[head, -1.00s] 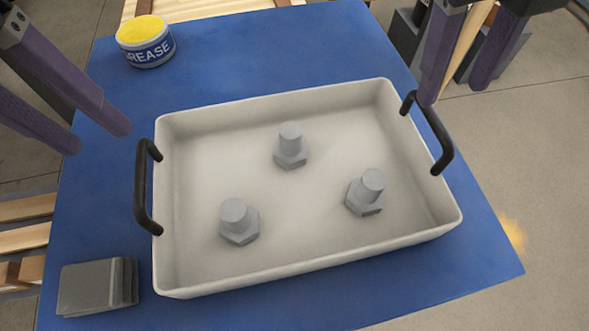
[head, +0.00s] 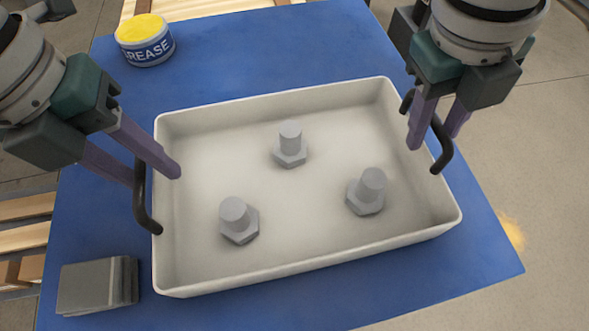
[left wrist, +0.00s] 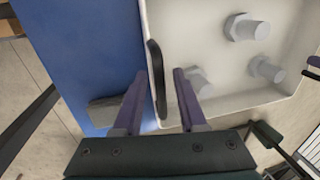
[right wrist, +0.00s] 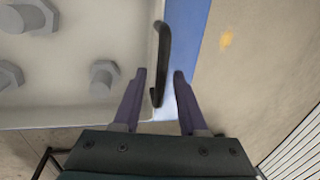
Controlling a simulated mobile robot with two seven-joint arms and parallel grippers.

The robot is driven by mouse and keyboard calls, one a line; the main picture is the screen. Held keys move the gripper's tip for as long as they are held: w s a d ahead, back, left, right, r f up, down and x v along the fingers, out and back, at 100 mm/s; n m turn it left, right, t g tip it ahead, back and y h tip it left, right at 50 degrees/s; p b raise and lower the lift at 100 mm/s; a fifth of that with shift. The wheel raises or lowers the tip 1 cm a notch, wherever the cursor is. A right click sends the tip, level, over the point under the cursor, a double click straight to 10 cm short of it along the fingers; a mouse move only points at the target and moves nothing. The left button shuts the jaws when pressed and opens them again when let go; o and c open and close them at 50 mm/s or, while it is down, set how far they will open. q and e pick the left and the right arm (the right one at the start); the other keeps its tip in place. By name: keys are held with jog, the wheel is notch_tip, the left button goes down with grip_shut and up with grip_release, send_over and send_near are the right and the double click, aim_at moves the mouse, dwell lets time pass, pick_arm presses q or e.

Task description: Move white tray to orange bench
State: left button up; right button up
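The white tray (head: 300,262) sits on a blue tabletop (head: 420,300) and holds three grey bolts (head: 365,192). It has a black handle at each end. My left gripper (head: 155,178) is open at the left handle (head: 146,212); the left wrist view shows its fingers (left wrist: 158,72) apart on either side of that handle. My right gripper (head: 430,142) is open at the right handle (head: 440,152); the right wrist view shows its fingers (right wrist: 160,75) on either side of that handle. No orange bench can be made out.
A grease tin (head: 146,42) with a yellow top stands at the table's back left. A grey block (head: 95,287) lies at the front left, close to the tray. Wooden slats (head: 25,225) show beyond the left edge, bare floor to the right.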

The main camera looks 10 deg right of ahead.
pick_arm(q)
grip_shut()
pick_arm(e)
grip_shut()
dwell(0.9)
